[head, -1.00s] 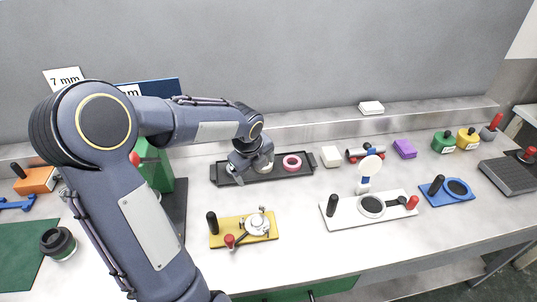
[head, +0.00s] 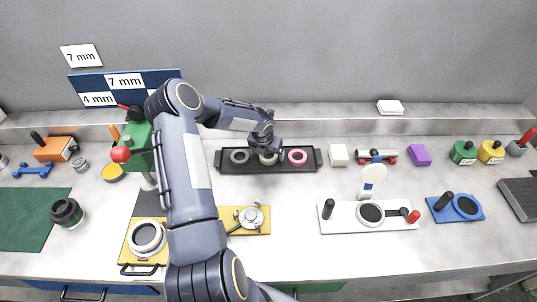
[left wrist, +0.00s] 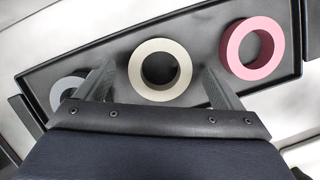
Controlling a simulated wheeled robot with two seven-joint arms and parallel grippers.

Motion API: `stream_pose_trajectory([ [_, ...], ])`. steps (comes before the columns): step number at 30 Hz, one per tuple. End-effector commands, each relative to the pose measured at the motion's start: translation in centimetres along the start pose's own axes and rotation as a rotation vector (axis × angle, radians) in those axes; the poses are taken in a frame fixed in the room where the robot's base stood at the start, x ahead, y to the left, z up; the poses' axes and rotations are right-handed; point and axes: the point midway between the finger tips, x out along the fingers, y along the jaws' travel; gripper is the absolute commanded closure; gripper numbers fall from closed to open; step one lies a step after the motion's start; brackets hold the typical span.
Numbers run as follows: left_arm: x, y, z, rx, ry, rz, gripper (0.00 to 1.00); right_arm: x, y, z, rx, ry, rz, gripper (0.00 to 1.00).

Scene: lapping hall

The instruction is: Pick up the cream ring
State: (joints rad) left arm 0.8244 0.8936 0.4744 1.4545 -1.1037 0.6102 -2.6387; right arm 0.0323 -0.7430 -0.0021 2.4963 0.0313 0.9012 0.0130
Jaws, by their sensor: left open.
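The cream ring (left wrist: 160,70) lies in the black tray (head: 232,166), between a grey ring and a pink ring. In the head view the cream ring (head: 268,160) is partly hidden by my left gripper (head: 268,152). In the left wrist view my left gripper (left wrist: 158,84) is open, with one finger on each side of the cream ring. I cannot tell whether the fingers touch it. The pink ring (left wrist: 252,48) is to the right, outside the fingers. The grey ring (left wrist: 68,92) is at the left, partly covered by the left finger. My right gripper is not in view.
A cream block (head: 339,155) and a purple block (head: 420,155) stand right of the tray. The white fixture (head: 345,219) and yellow plate (head: 262,228) lie nearer the front. The green press (head: 137,150) stands left of my arm.

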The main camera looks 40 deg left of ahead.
Motion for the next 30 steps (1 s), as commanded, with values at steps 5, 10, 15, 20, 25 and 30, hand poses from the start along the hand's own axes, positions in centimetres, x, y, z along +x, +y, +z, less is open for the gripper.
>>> stream_pose_trajectory([
  [5, 0.98, -0.05, 0.01, 0.0, -0.001, 0.0, 0.11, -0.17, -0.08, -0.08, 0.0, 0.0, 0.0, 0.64],
  [10, 0.97, -0.04, 0.0, 0.0, -0.001, 0.0, 0.13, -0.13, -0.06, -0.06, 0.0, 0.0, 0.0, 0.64],
  [15, 0.96, -0.04, -0.01, -0.001, -0.001, 0.0, 0.35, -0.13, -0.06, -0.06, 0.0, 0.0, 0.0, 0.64],
  [20, 0.94, -0.04, -0.01, -0.001, -0.001, 0.0, 0.56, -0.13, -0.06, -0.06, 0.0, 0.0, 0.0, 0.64],
  [25, 0.9, -0.04, 0.04, -0.001, -0.002, 0.0, 0.65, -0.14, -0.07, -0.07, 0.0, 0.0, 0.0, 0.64],
  [30, 0.8, -0.04, 0.08, -0.001, -0.002, 0.0, 0.65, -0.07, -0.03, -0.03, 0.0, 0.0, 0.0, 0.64],
])
